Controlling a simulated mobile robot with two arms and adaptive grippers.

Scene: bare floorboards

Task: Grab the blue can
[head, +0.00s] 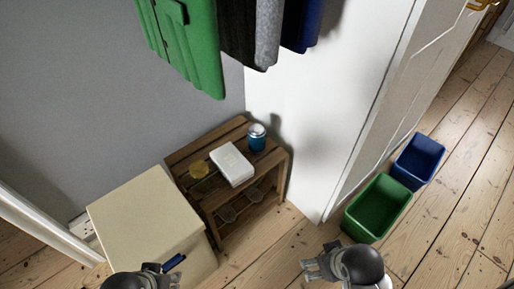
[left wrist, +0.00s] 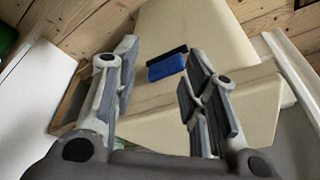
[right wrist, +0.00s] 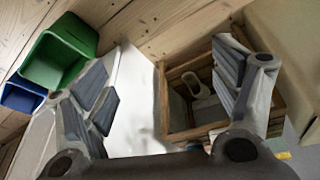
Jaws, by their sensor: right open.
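The blue can (head: 257,138) has a pale top and stands upright on the slatted top of a low wooden rack (head: 279,160), at its right end in the head view. I cannot make the can out clearly in either wrist view. My right gripper (head: 316,262) is open and empty, in front of the rack and to its right, well apart from the can. It also shows open in the right wrist view (right wrist: 163,70). My left gripper (head: 160,269) is at the bottom of the head view by the cream cabinet. Its fingers are apart and empty in the left wrist view (left wrist: 160,62).
A cream cabinet (head: 145,215) with a blue item (head: 174,262) stands left. Green (head: 378,207) and blue (head: 418,161) bins stand right. Clothes (head: 190,45) hang above.

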